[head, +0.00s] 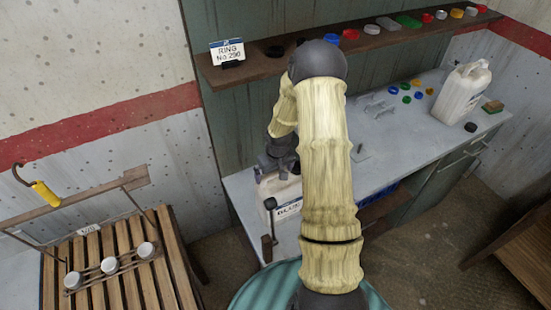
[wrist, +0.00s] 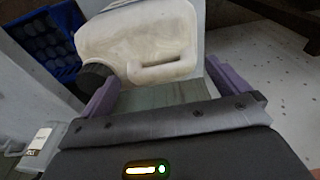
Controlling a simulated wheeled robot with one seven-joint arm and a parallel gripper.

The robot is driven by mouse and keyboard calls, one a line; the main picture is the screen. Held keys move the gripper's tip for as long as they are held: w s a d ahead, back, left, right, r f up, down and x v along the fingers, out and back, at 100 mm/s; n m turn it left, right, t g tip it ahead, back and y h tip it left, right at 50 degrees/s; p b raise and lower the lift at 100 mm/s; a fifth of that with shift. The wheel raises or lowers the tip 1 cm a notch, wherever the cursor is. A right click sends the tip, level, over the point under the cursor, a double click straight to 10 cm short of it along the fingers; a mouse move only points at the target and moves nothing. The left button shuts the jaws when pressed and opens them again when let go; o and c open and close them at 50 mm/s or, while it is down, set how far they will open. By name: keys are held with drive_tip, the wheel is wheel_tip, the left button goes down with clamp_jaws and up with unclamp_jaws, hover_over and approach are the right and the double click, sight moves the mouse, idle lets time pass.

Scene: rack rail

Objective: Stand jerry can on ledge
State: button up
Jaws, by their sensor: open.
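A whitish jerry can (head: 267,188) with a label reading "BLUE" stands at the near left end of the grey bench, partly hidden by my arm. My gripper (head: 281,160) is at its top. In the wrist view the can (wrist: 140,40) shows its handle and dark cap, with the open purple fingers of my gripper (wrist: 160,88) on either side of its near part. I cannot tell whether they touch it. A second white jerry can (head: 461,92) stands upright at the bench's right end. A brown wall ledge (head: 262,70) runs above the bench.
The ledge bears a "RING No.290" sign (head: 227,51) and several coloured lids. Small caps and a sponge (head: 493,106) lie on the bench (head: 240,190). A slatted wooden rack (head: 115,265) stands at left. A blue crate (wrist: 45,40) shows in the wrist view.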

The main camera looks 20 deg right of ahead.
wheel_tip(320, 180, up, 17)
drive_tip(key=s+b, duration=0.1)
drive_tip(key=s, duration=0.1)
drive_tip(key=shift+s, duration=0.3)
idle(0.4)
drive_tip(key=s+a+r+t, duration=0.1)
drive_tip(key=s+a+r, duration=0.1)
drive_tip(key=s+a, duration=1)
drive_tip(key=s, duration=0.3)
drive_tip(key=shift+s+r, duration=0.25)
drive_tip(key=shift+s, duration=0.15)
idle(0.3)
